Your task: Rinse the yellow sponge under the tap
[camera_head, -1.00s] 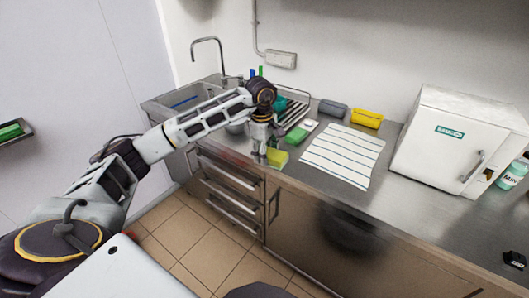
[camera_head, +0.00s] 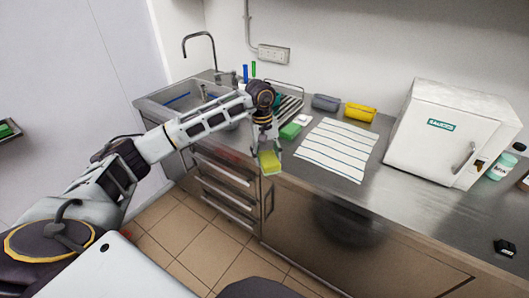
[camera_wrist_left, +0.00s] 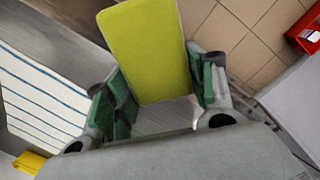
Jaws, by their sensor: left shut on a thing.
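The yellow sponge (camera_head: 270,161) is held by my left gripper (camera_head: 267,149) near the front edge of the counter. In the left wrist view the sponge (camera_wrist_left: 148,48) sits between the green-padded fingers (camera_wrist_left: 160,92). The tap (camera_head: 200,50) is a tall curved metal spout at the back left, over the sink (camera_head: 150,108). The sponge is to the right of the sink, away from the tap. My right gripper is not visible.
A striped cloth (camera_head: 337,150) lies on the counter. A green sponge (camera_head: 291,131), a drying rack (camera_head: 290,104), a grey container (camera_head: 326,103) and a yellow container (camera_head: 360,112) stand behind. A white freezer box (camera_head: 440,130) stands at right.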

